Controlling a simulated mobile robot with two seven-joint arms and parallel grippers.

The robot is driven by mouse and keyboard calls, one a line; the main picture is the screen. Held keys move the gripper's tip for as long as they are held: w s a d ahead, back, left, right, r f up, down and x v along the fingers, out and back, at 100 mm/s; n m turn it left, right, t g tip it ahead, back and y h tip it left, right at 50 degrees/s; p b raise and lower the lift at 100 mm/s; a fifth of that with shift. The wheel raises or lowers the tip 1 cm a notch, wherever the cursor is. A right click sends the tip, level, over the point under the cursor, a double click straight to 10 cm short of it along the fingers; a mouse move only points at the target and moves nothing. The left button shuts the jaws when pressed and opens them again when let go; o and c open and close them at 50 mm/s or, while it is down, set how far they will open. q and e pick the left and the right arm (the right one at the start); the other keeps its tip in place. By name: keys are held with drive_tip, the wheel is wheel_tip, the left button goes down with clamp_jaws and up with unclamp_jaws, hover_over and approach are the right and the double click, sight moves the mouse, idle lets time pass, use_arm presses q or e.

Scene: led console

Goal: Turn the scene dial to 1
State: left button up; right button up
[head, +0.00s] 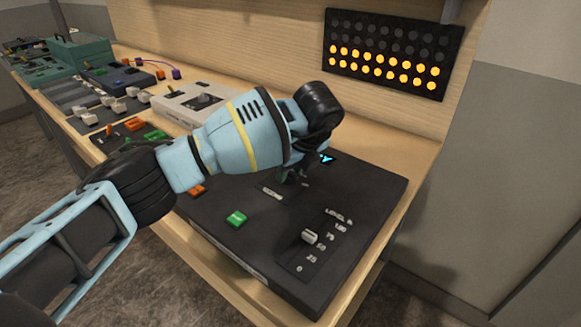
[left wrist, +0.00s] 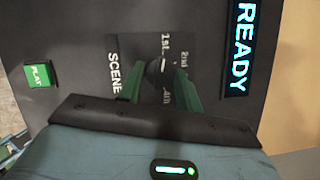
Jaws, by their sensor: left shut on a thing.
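The scene dial (left wrist: 155,72) is a small dark knob on the black console (head: 345,200). In the left wrist view the word SCENE stands beside it, with marks "1st" and "2nd" and another mark partly hidden. My left gripper (left wrist: 158,85) has its green fingers on either side of the dial and is shut on it. In the head view the left gripper (head: 290,176) reaches down to the console, and my wrist hides most of the dial. I cannot tell which mark the dial points to. My right gripper is not in view.
A lit display (left wrist: 241,45) reads READY beside the dial. Other consoles stand to the left.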

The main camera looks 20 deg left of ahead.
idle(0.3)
use_arm(q)
drive_tip(key=o, duration=1)
drive_tip(key=v, duration=0.8)
drive_tip(key=shift+f, duration=0.15)
